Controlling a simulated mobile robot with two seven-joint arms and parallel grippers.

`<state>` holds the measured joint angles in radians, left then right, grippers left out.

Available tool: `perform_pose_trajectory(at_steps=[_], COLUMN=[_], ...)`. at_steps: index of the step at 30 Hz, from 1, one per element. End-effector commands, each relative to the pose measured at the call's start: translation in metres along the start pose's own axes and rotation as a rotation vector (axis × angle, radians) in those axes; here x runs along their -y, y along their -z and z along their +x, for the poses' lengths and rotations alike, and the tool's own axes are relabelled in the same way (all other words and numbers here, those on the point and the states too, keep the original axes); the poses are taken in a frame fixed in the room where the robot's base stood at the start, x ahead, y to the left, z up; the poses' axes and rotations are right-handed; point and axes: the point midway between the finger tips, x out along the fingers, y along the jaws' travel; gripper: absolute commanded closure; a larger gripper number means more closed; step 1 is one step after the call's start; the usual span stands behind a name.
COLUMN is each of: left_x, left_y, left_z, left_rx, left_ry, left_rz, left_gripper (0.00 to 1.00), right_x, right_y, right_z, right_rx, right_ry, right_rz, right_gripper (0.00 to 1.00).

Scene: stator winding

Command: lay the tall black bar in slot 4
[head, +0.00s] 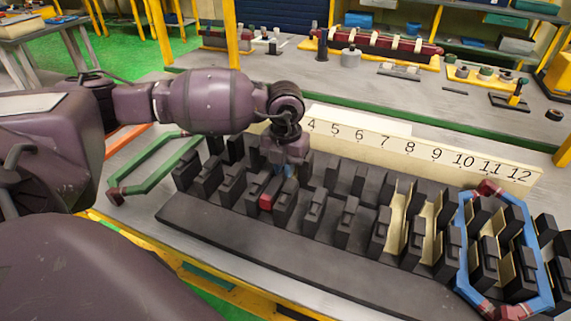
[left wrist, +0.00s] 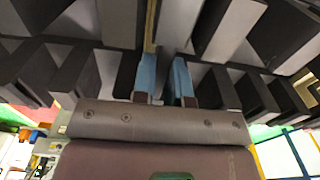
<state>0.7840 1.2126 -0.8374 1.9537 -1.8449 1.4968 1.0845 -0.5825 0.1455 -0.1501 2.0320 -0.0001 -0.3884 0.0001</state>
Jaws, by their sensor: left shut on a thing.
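My left gripper (head: 284,172) points down among the black posts of the slotted block (head: 270,252). It is just left of and in front of the number 4 on the number strip (head: 420,153). In the left wrist view, its two blue fingers (left wrist: 164,82) stand close together between dark posts. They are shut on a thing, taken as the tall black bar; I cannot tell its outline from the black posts. The foot of slot 4 is hidden by the gripper and posts. My right gripper is not in view.
A small red piece (head: 267,202) sits between posts just in front of the gripper. A green frame (head: 133,185) lies to the left. A blue frame (head: 463,240) stands around posts at the right. Tan liners (head: 425,229) fill some right-hand slots.

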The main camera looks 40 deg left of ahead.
Motion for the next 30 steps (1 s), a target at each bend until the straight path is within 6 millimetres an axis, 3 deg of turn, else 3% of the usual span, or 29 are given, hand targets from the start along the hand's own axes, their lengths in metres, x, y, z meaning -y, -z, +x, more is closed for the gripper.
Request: perform_pose_trajectory(at_steps=[30], left_x=[0.000], left_y=[0.000], left_z=[0.024], left_rx=[0.001], left_ry=[0.001], left_rz=[0.000], left_gripper=[1.00], right_x=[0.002], right_y=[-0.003], right_z=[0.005], right_rx=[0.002], right_ry=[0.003], right_rz=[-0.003], right_gripper=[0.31])
